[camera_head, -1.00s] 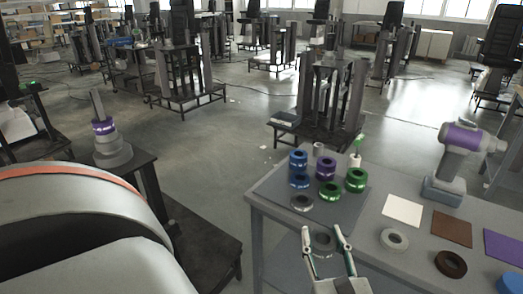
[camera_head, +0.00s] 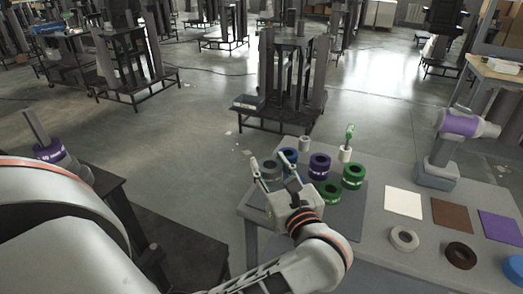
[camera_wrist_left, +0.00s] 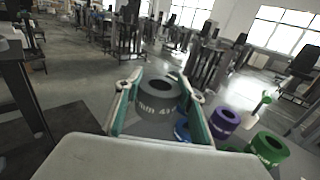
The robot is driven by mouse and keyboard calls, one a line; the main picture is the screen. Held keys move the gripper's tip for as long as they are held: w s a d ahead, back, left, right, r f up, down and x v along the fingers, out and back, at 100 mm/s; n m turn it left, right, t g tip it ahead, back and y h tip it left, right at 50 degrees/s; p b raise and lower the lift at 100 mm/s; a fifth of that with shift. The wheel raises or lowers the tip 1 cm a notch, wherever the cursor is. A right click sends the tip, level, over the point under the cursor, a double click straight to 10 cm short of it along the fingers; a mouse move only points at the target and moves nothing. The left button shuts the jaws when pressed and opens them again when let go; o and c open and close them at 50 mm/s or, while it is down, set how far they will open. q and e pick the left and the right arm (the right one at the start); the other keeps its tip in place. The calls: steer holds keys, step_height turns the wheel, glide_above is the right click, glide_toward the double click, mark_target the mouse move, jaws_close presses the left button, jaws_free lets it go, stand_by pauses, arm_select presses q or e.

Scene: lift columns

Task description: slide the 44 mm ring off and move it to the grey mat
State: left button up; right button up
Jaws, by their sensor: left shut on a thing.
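My left gripper (camera_head: 272,174) is shut on a grey ring (camera_head: 270,167). In the left wrist view the ring (camera_wrist_left: 158,96) sits between the two fingers, with white print that looks like "44 mm". It is at the left edge of the ring group; its height over the surface is hard to judge. The dark grey mat (camera_head: 348,219) lies on the table beneath the other rings. A blue ring (camera_wrist_left: 182,130), purple rings (camera_head: 319,166) and green rings (camera_head: 353,175) stand to the right of my gripper. My right gripper is out of view.
A white post with a green top (camera_head: 346,143) stands behind the rings. White (camera_head: 404,202), brown (camera_head: 452,217) and purple (camera_head: 500,228) squares lie to the right, near loose rings. A purple-banded grey device (camera_head: 452,140) stands behind. A post with a purple ring (camera_head: 49,150) is far left.

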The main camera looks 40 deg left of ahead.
arm_select(q)
steer(key=shift+w+a+r, duration=0.2)
steer(key=shift+a, duration=0.25)
steer(key=shift+f, duration=0.25)
steer(key=shift+f+b, duration=0.5)
steer(key=shift+f, duration=0.15)
step_height(320, 180, down, 2)
steer(key=shift+f+b, duration=0.2)
steer(key=shift+b, duration=0.4)
step_height(320, 180, down, 3)
steer(key=shift+f+b, duration=0.1)
steer(key=shift+b, duration=0.9)
steer(key=shift+f+b, duration=0.55)
steer(key=shift+f, duration=0.2)
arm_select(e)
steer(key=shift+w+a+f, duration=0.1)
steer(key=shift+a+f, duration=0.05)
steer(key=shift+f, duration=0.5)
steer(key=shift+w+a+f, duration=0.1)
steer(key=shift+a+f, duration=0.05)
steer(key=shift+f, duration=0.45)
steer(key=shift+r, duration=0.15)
